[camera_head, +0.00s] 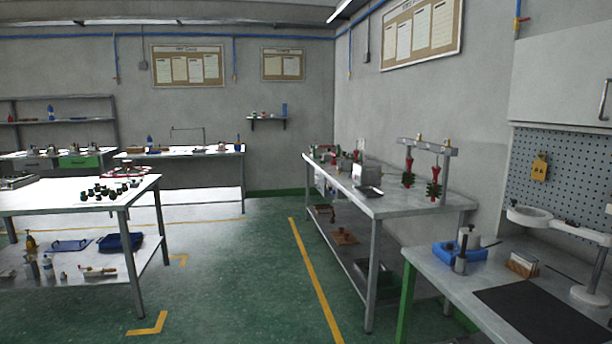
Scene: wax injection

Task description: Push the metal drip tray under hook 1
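A metal rack (428,147) stands on the right-hand workbench (405,206). I cannot read which hook is hook 1. No tray shows clearly on the benchtop under the trees. A grey metal tray (375,279), partly hidden by the bench leg, sits on the lower shelf below; I cannot tell if it is the drip tray. My gripper is not in view.
A grey box-like device (367,176) stands on the bench left of the rack. A nearer table at right holds a dark mat (541,315) and blue item (459,251). Another table (60,198) stands at left. Green floor (250,290) between them is clear.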

